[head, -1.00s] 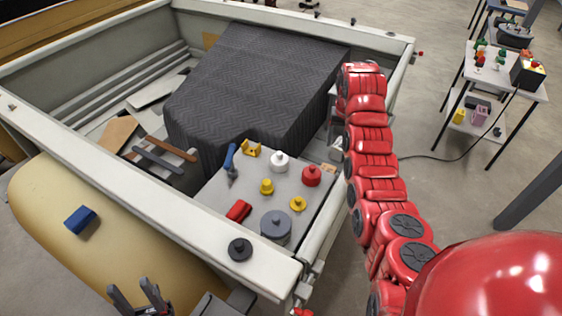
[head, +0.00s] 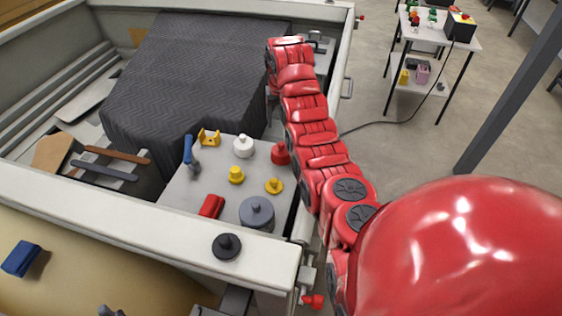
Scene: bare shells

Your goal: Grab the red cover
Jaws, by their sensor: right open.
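A round red cover (head: 281,153) with a knob stands at the right edge of a grey board (head: 182,190) in the truck bed, close to my red right arm. A red block-shaped piece (head: 211,206) lies nearer on the same board. My right arm reaches away over the bed's right side. My right gripper (head: 272,92) is at its far end, beyond the red cover, mostly hidden by the arm; it is open and I see nothing held.
A white knob (head: 243,146), yellow pieces (head: 236,175) and a grey lidded pot (head: 257,213) crowd the board. A dark covered block (head: 190,80) fills the bed.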

